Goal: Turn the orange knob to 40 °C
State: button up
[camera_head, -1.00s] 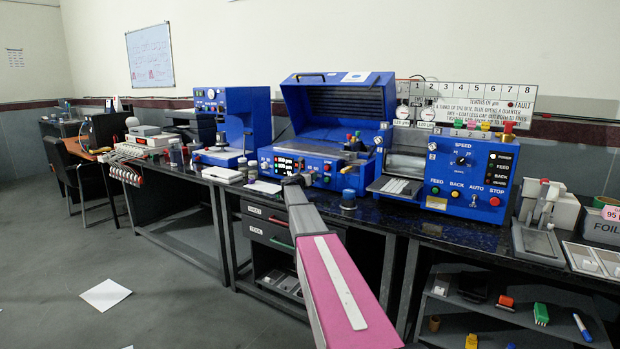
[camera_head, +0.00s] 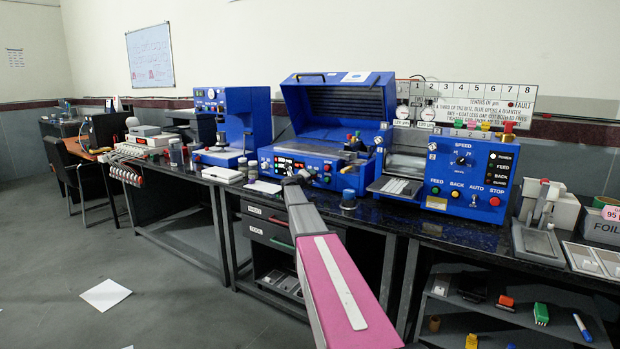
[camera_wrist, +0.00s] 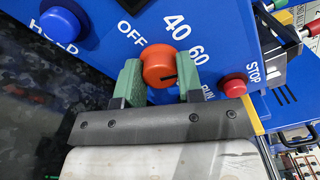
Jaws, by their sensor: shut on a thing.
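The orange knob (camera_wrist: 160,62) is on the blue panel in the wrist view. The numbers 40 (camera_wrist: 177,27) and 60 (camera_wrist: 198,53) stand above and to the right of it, and OFF to its upper left. A dark mark on the knob's face points right, apart from the 40. My gripper (camera_wrist: 158,70) has its green fingers on both sides of the knob and is shut on it. In the head view my arm reaches to the front of the blue machine (camera_head: 335,135) with the raised lid; the knob cannot be made out there.
A red STOP button (camera_wrist: 234,86) sits close right of the right finger. In the head view, a small blue-topped jar (camera_head: 348,199) stands on the dark bench right of my arm's end.

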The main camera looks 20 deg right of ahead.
jog(key=n, duration=0.4)
jog(key=shift+n, duration=2.5)
jog(key=o, duration=0.9)
jog(key=shift+a, duration=0.1)
jog(key=v, duration=1)
jog(key=shift+s+a, duration=0.25)
jog(key=shift+s, duration=0.05)
